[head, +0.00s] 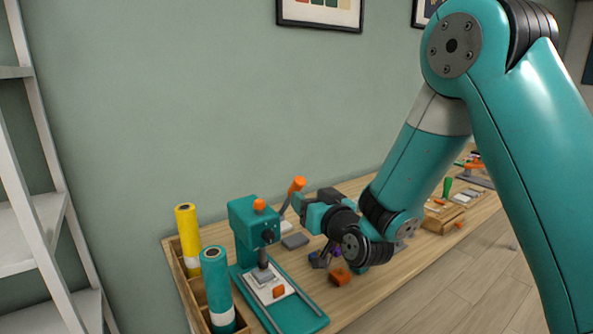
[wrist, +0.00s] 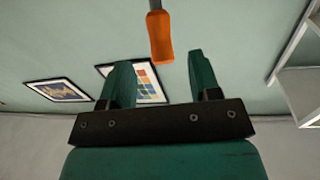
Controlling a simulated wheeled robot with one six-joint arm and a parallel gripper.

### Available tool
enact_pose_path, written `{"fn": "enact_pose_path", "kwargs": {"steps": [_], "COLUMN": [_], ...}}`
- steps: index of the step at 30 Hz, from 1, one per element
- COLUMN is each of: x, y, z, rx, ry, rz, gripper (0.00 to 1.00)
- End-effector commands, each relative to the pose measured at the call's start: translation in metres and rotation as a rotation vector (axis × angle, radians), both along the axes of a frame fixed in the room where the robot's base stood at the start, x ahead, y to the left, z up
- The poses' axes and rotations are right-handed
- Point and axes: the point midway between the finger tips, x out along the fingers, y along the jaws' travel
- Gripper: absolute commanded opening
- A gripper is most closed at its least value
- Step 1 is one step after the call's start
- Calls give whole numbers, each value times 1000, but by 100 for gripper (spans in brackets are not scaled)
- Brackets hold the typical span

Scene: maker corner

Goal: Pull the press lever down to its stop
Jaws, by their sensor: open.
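The teal press (head: 243,218) stands on the bench, with an orange knob on top. Its lever rises at the right side and ends in an orange grip (head: 297,185), which is raised and tilted. My gripper (head: 297,203) is beside the lever, just below and right of the grip in the head view. In the wrist view my gripper (wrist: 162,68) is open and empty, with two teal fingers apart. The orange grip (wrist: 160,38) shows between and beyond the fingertips there, not clasped. Whether a finger touches the lever cannot be told. My wrist hides part of the bench behind it.
A yellow roll (head: 188,238) and a teal roll (head: 217,290) stand in a wooden rack left of the press. An orange block (head: 340,277) and small dark pieces lie under my wrist. A white shelf (head: 35,215) is at far left. Wall space above the lever is clear.

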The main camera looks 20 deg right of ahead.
Motion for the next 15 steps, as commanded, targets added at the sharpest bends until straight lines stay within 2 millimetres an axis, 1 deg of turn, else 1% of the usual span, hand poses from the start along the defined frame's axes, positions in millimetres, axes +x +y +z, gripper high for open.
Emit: {"fn": "enact_pose_path", "kwargs": {"steps": [1,9,12,15], "x": [9,47,57,63], "y": [2,10,11,12], "z": [7,5,3,2], "rx": [0,0,1,1], "ry": [4,1,2,1], "rz": [1,2,1,1], "gripper": [57,57,57,57]}}
